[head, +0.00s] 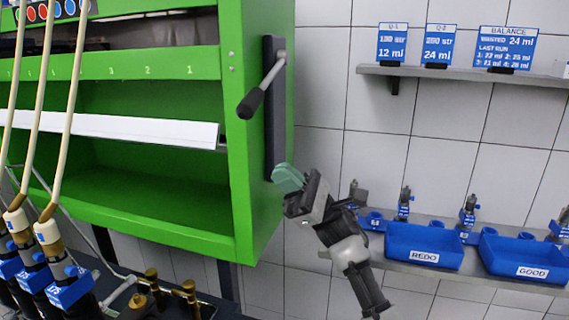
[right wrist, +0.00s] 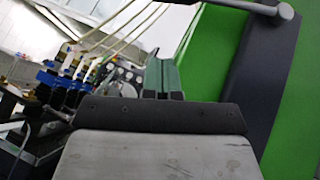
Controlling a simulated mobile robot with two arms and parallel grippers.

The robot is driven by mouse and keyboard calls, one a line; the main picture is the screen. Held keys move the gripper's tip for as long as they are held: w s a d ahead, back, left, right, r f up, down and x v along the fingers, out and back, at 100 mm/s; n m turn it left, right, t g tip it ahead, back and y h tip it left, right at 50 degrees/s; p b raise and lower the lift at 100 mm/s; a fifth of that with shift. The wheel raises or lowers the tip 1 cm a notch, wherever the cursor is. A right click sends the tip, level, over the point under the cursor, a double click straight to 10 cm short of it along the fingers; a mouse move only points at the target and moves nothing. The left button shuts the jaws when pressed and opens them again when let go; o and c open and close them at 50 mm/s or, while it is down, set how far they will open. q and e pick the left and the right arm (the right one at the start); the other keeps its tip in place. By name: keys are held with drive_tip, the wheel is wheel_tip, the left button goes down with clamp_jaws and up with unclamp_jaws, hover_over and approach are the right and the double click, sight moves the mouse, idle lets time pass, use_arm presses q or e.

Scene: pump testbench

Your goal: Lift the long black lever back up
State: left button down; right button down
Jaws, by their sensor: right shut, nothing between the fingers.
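The lever (head: 251,102) is on the right side of the green cabinet, with a black grip and a grey metal arm. It tilts down and to the left from its pivot near the top of a long dark plate (head: 270,130). My right gripper (head: 288,178), with green fingers, is shut and empty near the plate's lower end, below the lever and apart from its grip. In the right wrist view the shut fingers (right wrist: 164,76) point away, and the dark plate (right wrist: 268,75) is to their right. A grey metal rod end (right wrist: 284,11) shows at the top right. My left gripper is not in view.
The green cabinet (head: 245,190) stands left of my right arm. A shelf (head: 405,268) with blue bins, the REDO bin (head: 420,246) and the GOOD bin (head: 525,262), is at the right. Pale hoses and pumps fill the lower left.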

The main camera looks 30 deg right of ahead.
drive_tip(key=a+r+p, duration=0.5)
drive_tip(key=r, duration=0.4)
drive_tip(key=shift+p, duration=0.3)
drive_tip(key=shift+a, duration=0.1)
drive_tip(key=shift+r, duration=0.1)
